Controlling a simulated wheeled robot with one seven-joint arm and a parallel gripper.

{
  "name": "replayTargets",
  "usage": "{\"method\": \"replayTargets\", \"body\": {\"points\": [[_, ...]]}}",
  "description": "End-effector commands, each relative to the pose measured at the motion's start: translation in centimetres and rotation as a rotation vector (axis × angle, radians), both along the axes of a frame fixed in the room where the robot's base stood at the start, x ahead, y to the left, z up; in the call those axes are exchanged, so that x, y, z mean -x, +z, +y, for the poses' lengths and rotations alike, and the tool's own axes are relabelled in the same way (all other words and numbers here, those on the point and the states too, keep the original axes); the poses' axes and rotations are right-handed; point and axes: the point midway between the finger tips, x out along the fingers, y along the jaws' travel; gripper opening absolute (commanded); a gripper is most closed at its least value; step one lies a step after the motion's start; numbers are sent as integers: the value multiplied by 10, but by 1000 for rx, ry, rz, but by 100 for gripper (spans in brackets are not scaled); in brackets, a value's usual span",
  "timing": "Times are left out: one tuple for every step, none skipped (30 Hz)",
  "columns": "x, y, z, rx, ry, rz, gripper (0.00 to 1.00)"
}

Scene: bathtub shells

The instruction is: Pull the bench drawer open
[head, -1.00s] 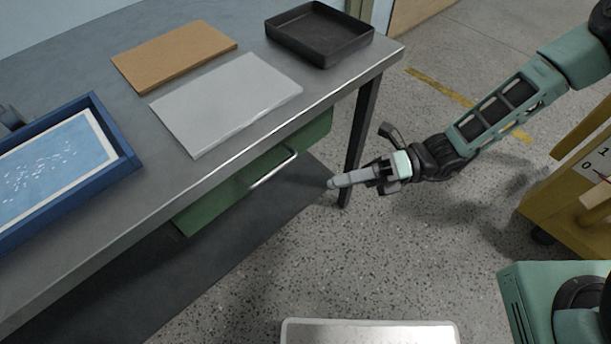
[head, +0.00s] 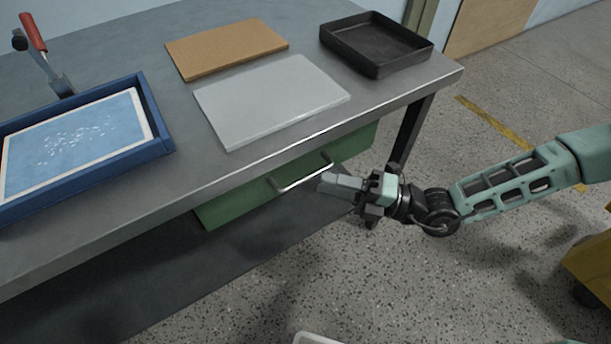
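The bench (head: 245,168) has a green drawer (head: 239,205) under its top. The drawer front sits beneath the bench's front edge and looks closed. A silver bar handle (head: 300,177) runs along the drawer front. My gripper (head: 322,184) is just right of the handle, in front of the drawer, with its fingers pointing left towards it. The fingers look close together, but whether there is a gap between them is not clear. I see no clear contact between the fingers and the handle.
On the bench top are a blue-framed screen (head: 163,143), a brown board (head: 226,48), a grey-white board (head: 270,98) and a black tray (head: 376,66). A bench leg (head: 408,130) stands behind my gripper. Speckled floor (head: 380,285) is clear in front. A yellow cart (head: 590,255) is at right.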

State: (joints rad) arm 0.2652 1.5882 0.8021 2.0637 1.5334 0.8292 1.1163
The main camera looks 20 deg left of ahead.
Motion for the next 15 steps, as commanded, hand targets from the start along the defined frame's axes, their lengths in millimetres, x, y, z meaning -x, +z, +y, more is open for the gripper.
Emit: {"method": "replayTargets", "body": {"points": [[2,1,11,-2,3,0,32],[2,2,16,-2,3,1,32],[3,2,23,-1,3,0,32],[3,3,28,-1,3,0,32],[4,4,32,-1,3,0,32],[4,4,38,0,2,0,32],[4,5,41,0,2,0,32],[4,5,44,0,2,0,32],[4,6,48,0,1,0,32],[4,6,50,0,1,0,32],[5,6,52,0,0,0,32],[5,7,54,0,1,-1,32],[5,7,55,-1,1,-1,32],[5,7,55,-1,1,-1,32],[5,7,56,-1,1,-1,32]]}}
